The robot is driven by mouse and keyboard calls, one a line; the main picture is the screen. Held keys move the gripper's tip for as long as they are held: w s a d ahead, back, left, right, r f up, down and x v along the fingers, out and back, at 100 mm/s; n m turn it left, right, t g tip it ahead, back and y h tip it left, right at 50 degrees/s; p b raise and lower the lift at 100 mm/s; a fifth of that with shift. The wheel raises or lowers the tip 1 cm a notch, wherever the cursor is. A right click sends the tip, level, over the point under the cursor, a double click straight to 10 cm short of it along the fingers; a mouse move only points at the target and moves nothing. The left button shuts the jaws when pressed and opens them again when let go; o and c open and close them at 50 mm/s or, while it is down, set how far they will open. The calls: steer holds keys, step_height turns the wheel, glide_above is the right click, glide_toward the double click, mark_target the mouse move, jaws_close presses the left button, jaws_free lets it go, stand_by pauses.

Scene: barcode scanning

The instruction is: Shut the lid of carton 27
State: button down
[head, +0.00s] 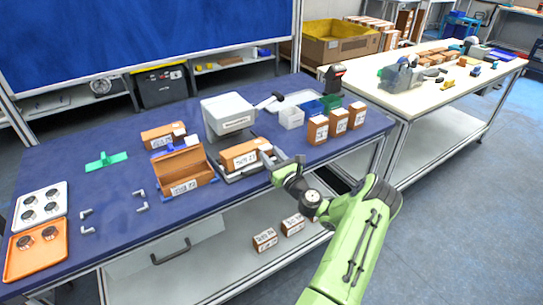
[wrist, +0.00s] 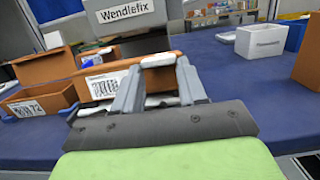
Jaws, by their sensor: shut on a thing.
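A brown carton (head: 238,151) with a white label that seems to read 27 sits in front of the grey machine, and its top looks shut. It also shows in the wrist view (wrist: 90,73), with a barcode on its label. My gripper (head: 269,161) is shut on the right part of this carton. In the wrist view, my gripper's fingers (wrist: 158,68) come together at the carton's upper edge and hide part of its front. An open carton (head: 183,162), whose label reads 72 in the wrist view (wrist: 40,101), stands to the left with its flap up.
The grey machine (head: 228,113) marked Wendlefix stands behind the carton. Another carton (head: 158,137) lies at the back left. Several cartons (head: 318,130) stand at the right, near a white bin (head: 291,117). Trays (head: 30,262) lie at the far left.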

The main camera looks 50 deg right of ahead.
steer(key=shift+f, duration=0.5)
steer(key=c, duration=0.9)
jaws_free()
steer(key=o, duration=0.3)
steer(key=shift+w+d, duration=0.1)
steer(key=shift+d, duration=0.05)
steer(key=shift+r, duration=0.15)
steer(key=p+v, duration=0.1)
steer(key=v, duration=1.5)
steer(key=shift+w+r, duration=0.1)
steer(key=shift+r, duration=0.05)
